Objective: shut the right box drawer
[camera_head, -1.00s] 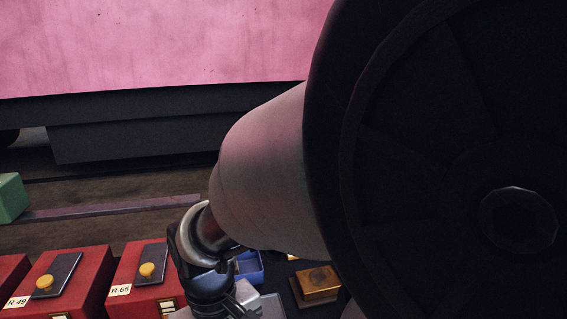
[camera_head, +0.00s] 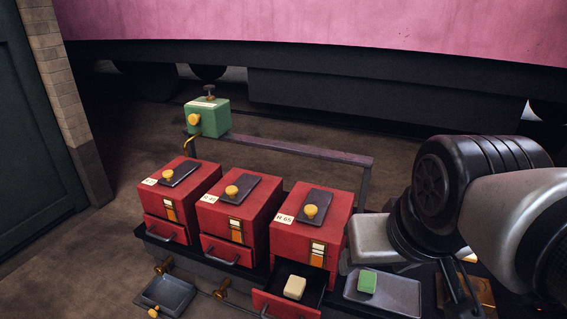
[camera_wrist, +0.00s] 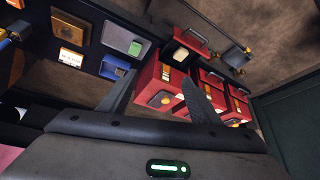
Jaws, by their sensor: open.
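Three red boxes stand in a row in the head view. The right box (camera_head: 312,222), labelled R 65, has its drawer (camera_head: 268,300) pulled out at the front. A cream block (camera_head: 295,288) lies in that drawer. In the wrist view the right box (camera_wrist: 162,84) appears upside down, just beyond my fingers, with the drawer (camera_wrist: 182,66) open and the cream block in it. My gripper (camera_wrist: 158,76) is open and empty, its two dark fingers apart. In the head view my arm comes from the right, and its end is beside the right box; the fingertips are hard to make out there.
The left box (camera_head: 175,199) and middle box (camera_head: 236,214) have drawers that look closed. A grey tray (camera_head: 408,296) with a green block (camera_head: 367,281) is right of the drawer. A grey tray (camera_head: 168,297) sits front left. A green box (camera_head: 208,118) stands behind, by a rail (camera_head: 295,150).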

